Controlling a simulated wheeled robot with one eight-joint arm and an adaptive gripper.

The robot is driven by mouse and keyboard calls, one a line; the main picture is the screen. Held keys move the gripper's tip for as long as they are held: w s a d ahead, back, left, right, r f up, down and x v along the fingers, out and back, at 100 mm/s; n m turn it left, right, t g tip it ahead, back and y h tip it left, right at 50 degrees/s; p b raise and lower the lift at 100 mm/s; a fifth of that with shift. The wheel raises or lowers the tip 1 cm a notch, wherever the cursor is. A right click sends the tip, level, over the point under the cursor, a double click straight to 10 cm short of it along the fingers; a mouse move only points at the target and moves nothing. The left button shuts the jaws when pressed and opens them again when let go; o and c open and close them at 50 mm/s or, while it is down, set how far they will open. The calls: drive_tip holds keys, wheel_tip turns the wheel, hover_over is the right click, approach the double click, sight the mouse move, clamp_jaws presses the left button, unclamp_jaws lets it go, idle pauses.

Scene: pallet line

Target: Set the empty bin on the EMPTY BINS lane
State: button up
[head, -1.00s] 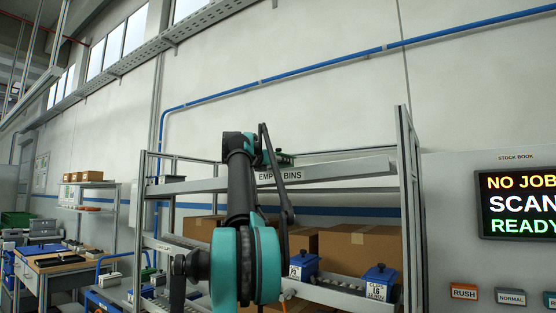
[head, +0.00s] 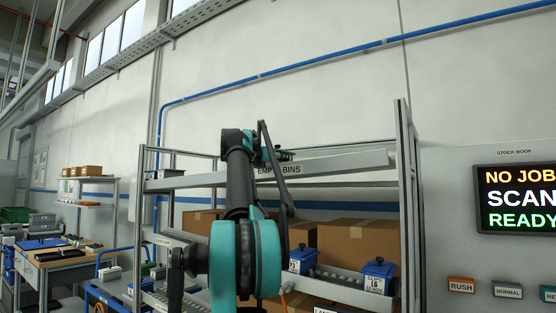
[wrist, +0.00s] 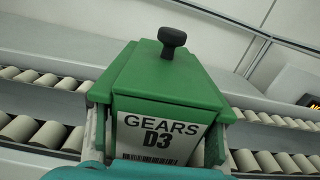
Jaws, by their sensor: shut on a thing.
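A green bin (wrist: 170,75) marked GEARS D3, with a black knob on its lid, fills the middle of the wrist view. My gripper (wrist: 158,150) is shut on it, with fingers along its near sides. The bin appears above or on a roller lane (wrist: 35,130); the contact underneath is hidden. In the head view, my gripper (head: 272,152) is at the top shelf, behind the EMPTY BINS sign (head: 279,170), and mostly hidden by my arm. A little green of the bin (head: 287,153) shows there. I cannot see inside the bin.
A rack post (head: 407,190) stands right of my arm. Lower down are cardboard boxes (head: 358,238) and a blue bin (head: 378,276) marked L6. A screen (head: 515,200) hangs at the right.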

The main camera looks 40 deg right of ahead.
drive_tip(key=o, duration=1.3)
drive_tip(key=v, duration=1.2)
drive_tip(key=shift+f, duration=0.1)
idle(2.5)
